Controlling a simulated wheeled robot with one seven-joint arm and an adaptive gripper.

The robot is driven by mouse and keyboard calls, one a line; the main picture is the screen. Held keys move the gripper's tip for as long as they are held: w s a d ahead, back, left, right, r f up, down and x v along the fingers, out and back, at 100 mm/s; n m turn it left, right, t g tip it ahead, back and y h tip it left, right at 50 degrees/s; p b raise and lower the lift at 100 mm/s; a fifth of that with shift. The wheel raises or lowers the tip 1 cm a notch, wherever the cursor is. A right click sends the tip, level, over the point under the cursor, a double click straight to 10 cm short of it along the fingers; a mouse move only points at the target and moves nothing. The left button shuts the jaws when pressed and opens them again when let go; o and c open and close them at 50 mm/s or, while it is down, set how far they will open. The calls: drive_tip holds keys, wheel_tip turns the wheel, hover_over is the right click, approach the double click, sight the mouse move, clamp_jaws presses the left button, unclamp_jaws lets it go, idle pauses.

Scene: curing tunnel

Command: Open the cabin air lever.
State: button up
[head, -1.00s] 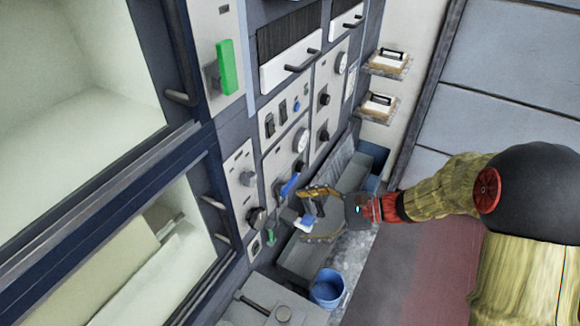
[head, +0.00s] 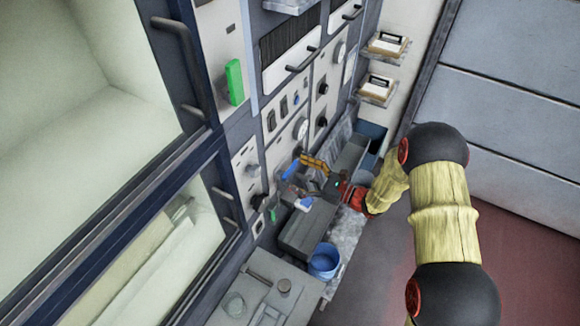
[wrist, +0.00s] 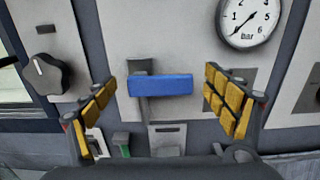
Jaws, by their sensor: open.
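A blue lever handle (wrist: 160,86) lies level in the middle of the wrist view, joined at its left end to a grey mount on a pale panel. It also shows in the head view (head: 290,171). No label says which lever is the cabin air lever. My gripper (wrist: 160,94) is open, with one yellow-padded finger left of the blue handle and one right of it. Both fingers look apart from it. In the head view my gripper (head: 311,178) is at the panel beside the blue lever. A large green handle (head: 235,82) stands upright higher on the panel wall.
A pressure gauge marked bar (wrist: 248,18) is above right of the blue lever, a black knob (wrist: 45,75) to its left. A small green lever (wrist: 121,145) sits below. A grey trough, a blue bucket (head: 323,261) and a grey bench (head: 262,290) lie below the panel.

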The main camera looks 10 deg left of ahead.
drive_tip(key=shift+x, duration=1.35)
drive_tip(key=shift+d, duration=0.1)
drive_tip(key=shift+c, duration=1)
drive_tip(key=c, duration=1.5)
